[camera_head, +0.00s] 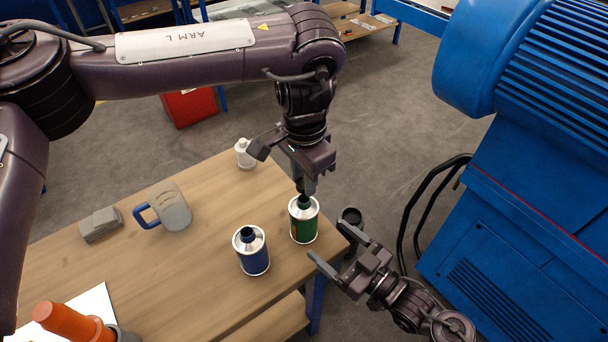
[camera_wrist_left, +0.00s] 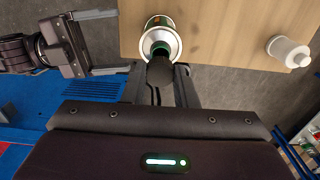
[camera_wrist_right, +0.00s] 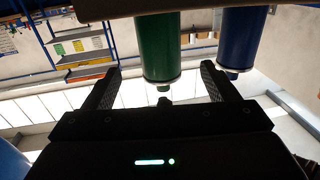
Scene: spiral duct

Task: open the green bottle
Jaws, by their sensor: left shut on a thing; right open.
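The green bottle (camera_head: 304,224) stands upright near the right corner of the table, with a pale metal top and a green neck. My left gripper (camera_head: 304,188) points down over it, shut on a small dark cap (camera_wrist_left: 160,70), right above the neck. I cannot tell whether the cap still touches the neck. My right gripper (camera_head: 327,239) is open and empty, low beside the table corner. Its fingers point toward the green bottle; in the right wrist view the upside-down bottle (camera_wrist_right: 158,45) shows beyond and between the fingers.
A blue bottle (camera_head: 252,256) stands close left of the green one. A white bottle (camera_head: 244,155), a grey mug (camera_head: 172,208) and a grey block (camera_head: 101,225) stand farther off. A dark cup-like thing (camera_head: 351,216) is by the corner. A big blue machine (camera_head: 540,170) fills the right.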

